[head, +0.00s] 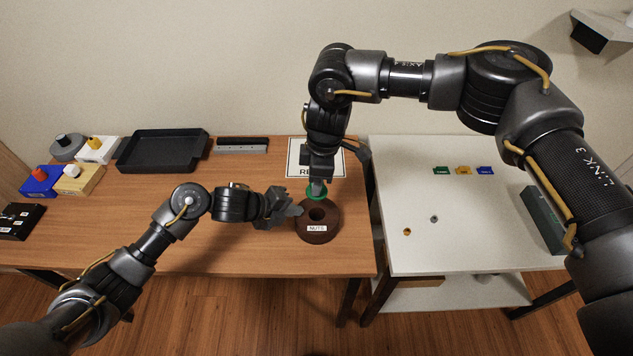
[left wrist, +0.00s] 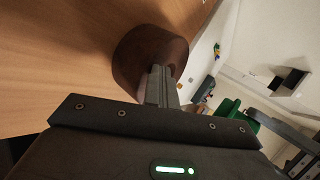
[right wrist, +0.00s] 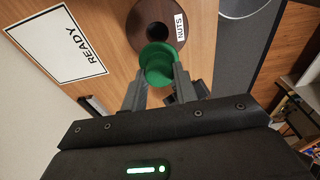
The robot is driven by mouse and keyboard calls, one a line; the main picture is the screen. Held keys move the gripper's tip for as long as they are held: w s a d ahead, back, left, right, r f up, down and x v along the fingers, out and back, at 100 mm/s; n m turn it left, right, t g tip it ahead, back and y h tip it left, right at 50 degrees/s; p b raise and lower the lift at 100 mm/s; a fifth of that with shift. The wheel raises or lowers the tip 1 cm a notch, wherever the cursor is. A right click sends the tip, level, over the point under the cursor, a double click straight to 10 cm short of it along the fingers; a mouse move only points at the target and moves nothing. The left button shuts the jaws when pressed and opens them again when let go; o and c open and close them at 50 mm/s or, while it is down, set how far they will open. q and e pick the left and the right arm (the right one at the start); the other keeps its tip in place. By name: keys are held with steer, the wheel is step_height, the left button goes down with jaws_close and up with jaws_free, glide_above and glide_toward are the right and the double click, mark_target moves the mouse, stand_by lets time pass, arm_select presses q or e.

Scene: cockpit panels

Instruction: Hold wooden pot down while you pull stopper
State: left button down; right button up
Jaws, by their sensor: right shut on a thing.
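The dark brown wooden pot (head: 320,236), labelled NUTS, stands near the front right of the wooden table. Its round opening shows, so the green stopper (head: 316,195) is out of it. My right gripper (head: 318,186) is shut on the stopper at the pot's back edge; the right wrist view shows the stopper (right wrist: 158,66) between its fingertips, partly overlapping the pot (right wrist: 142,28). My left gripper (head: 298,210) is at the pot's left side with its fingers together. In the left wrist view its fingertips (left wrist: 161,72) overlap the pot (left wrist: 140,52); I cannot tell whether they touch.
A white READY card (head: 300,158) lies behind the pot. A black tray (head: 163,150) and several coloured boxes stand at the back left. The white table (head: 450,215) at the right holds two small nuts and coloured labels. The table's middle left is clear.

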stand_by(0.4)
